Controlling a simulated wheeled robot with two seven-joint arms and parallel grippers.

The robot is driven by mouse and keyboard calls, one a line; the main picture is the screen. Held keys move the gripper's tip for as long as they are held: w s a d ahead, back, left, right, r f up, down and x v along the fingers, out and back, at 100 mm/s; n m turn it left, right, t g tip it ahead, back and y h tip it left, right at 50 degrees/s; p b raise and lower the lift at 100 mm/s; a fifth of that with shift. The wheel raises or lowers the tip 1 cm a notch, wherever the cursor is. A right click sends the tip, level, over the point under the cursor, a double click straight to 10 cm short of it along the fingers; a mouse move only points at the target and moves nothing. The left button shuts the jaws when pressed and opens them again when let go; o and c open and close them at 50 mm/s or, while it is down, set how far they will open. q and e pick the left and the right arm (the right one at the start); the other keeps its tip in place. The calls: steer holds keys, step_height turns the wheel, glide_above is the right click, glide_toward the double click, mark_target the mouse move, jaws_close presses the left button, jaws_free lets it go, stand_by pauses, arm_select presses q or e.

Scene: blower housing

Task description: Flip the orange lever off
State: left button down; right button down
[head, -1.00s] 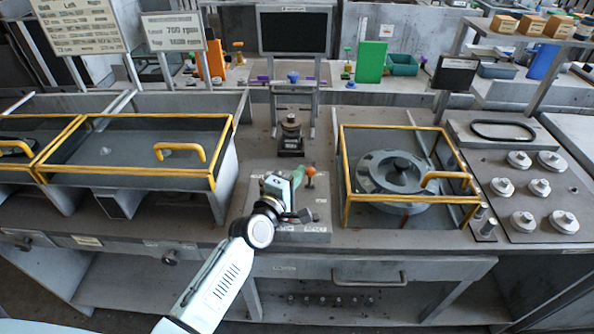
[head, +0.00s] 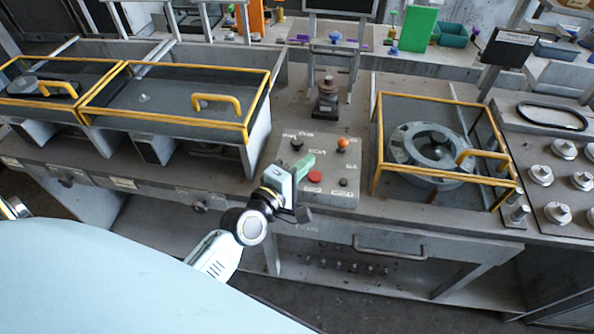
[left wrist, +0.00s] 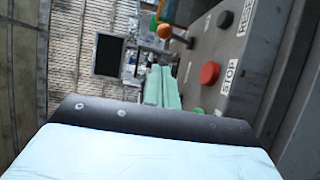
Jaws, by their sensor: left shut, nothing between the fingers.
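The orange lever (head: 343,144) stands at the back right of the grey control panel (head: 342,198) in the head view. Its ball knob shows; which way it is thrown is hard to tell. The orange knob also shows at the top of the left wrist view (left wrist: 164,32). My left gripper (head: 307,162) is over the panel's left-middle part, its pale green fingers shut and empty. The fingers point toward the back right, short of the lever and apart from it. They also show in the left wrist view (left wrist: 161,88). My right gripper is not in view.
A red stop button (head: 314,177) sits close to the left fingertips; black knobs (head: 297,144) share the panel. A yellow-framed glass cover (head: 376,150) stands close on the right, another (head: 245,128) on the left. A dark clamp-like fixture (head: 327,98) stands behind the panel.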

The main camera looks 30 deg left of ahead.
arm_select(q)
steer(key=shift+s+a+r, duration=0.1)
steer(key=shift+s+a, duration=0.1)
steer(key=shift+s, duration=1.3)
steer(key=s+d+f+m+g+h, duration=0.1)
steer(key=s+d+f+m+g, duration=0.1)
steer(key=s+m+g, duration=0.3)
steer(key=s+d+f+m+g+h, duration=0.1)
steer(key=s+d+f+m+g, duration=0.15)
steer(key=m, duration=0.45)
steer(key=s+a+f+m+g+y, duration=0.1)
steer(key=s+a+m+g+y, duration=0.15)
steer(key=s, duration=0.35)
steer(key=s+a+m+g+y, duration=0.2)
steer(key=s+a+m+g, duration=0.15)
steer(key=s, duration=0.35)
step_height(320, 180, down, 28)
steer(key=s+g+b, duration=0.2)
steer(key=b, duration=0.1)
steer(key=s+a+f+b, duration=0.2)
steer(key=s+f, duration=1.3)
steer(key=f, duration=0.2)
steer(key=shift+s+f+m+g, duration=0.2)
steer(key=shift+s+m+g, duration=0.2)
steer(key=shift+g, duration=0.05)
